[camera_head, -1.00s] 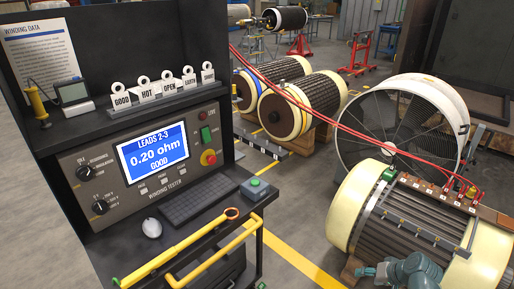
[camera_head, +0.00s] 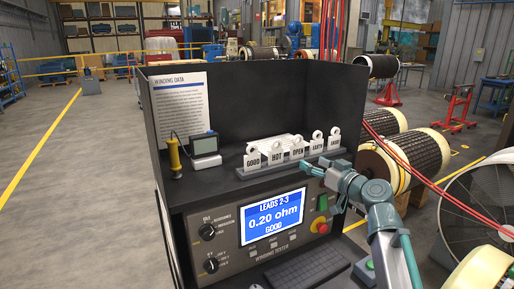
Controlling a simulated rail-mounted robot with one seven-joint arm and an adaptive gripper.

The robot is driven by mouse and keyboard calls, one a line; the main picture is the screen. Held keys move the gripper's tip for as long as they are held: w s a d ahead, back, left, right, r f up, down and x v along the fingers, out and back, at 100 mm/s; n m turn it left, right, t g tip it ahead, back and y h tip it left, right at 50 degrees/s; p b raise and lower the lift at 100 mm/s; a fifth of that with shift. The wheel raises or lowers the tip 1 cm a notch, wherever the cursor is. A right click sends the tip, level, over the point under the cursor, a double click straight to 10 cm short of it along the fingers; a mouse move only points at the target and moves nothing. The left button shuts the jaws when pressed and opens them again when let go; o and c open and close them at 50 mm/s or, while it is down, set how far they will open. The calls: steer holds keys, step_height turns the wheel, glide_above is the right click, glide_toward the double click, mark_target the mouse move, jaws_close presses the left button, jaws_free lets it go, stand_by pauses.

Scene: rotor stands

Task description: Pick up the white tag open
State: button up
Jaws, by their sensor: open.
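The white tag marked OPEN (camera_head: 298,154) stands upright in the middle of a row of white tags on a grey holder on the tester's top shelf. It has a ring at its top. My gripper (camera_head: 310,168) is open and empty, just in front of and slightly right of the OPEN tag, with its tips pointing left. I cannot tell whether it touches the tag. The arm comes in from the lower right.
Tags GOOD (camera_head: 253,160) and HOT (camera_head: 277,158) stand left of OPEN; EARTH (camera_head: 317,146) and another stand right. A small meter (camera_head: 205,145) and a yellow-handled probe (camera_head: 174,155) are on the shelf. Red leads (camera_head: 400,160) hang at right. Black panels enclose the shelf's back.

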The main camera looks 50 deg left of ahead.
mark_target(298, 150)
steer(key=shift+n, duration=0.4)
steer(key=w+a+p, duration=0.1)
steer(key=w+a+r, duration=0.1)
steer(key=a, duration=0.1)
steer(key=shift+a+p, duration=0.3)
steer(key=shift+p, duration=0.05)
steer(key=shift+w+a+f, duration=0.1)
steer(key=shift+a, duration=0.5)
steer(key=p+x, duration=0.3)
steer(key=x, duration=0.1)
steer(key=shift+w+a+r, duration=0.1)
steer(key=shift+a+r, duration=0.1)
steer(key=shift+a, duration=0.05)
steer(key=shift+a+f, duration=0.1)
steer(key=shift+a, duration=0.1)
steer(key=c, duration=0.6)
